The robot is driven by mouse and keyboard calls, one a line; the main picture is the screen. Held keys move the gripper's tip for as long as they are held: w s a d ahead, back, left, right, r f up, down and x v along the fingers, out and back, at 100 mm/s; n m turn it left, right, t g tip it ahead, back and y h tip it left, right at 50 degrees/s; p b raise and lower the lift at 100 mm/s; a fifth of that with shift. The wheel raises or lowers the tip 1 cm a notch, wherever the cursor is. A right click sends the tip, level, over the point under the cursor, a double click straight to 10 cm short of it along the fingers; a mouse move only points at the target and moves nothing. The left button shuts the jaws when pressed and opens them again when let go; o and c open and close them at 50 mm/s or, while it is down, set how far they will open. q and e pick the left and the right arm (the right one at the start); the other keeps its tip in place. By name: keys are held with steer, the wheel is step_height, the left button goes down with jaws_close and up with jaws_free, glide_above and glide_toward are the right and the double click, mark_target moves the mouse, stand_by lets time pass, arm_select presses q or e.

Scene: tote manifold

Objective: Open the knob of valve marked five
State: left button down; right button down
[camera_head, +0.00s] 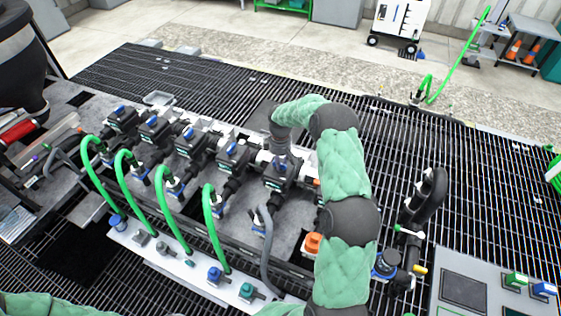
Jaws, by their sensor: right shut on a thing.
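A row of several black valves with blue knobs runs from upper left to the middle. The valve at the right end of the row (281,178) sits under my right gripper (281,157). My right arm, in a green quilted sleeve, rises from the bottom right and bends over, so this gripper points down. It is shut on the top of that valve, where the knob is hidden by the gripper. The neighbouring valve (233,154) on its left shows a blue knob. The number marks are too small to read. My left gripper is out of view; only green sleeve shows at bottom left.
Green hoses (210,228) arch from the valves to a pale panel (165,250) in front. A grey hose (266,250) hangs below the end valve. An orange knob (313,243) and black piping (430,200) stand close to my right arm. Open grating lies behind the row.

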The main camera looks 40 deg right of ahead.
steer(key=shift+w+r+n, duration=0.1)
steer(key=shift+n, duration=0.2)
steer(key=c, duration=1.1)
jaws_free()
steer(key=shift+o, duration=0.2)
step_height(320, 180, up, 12)
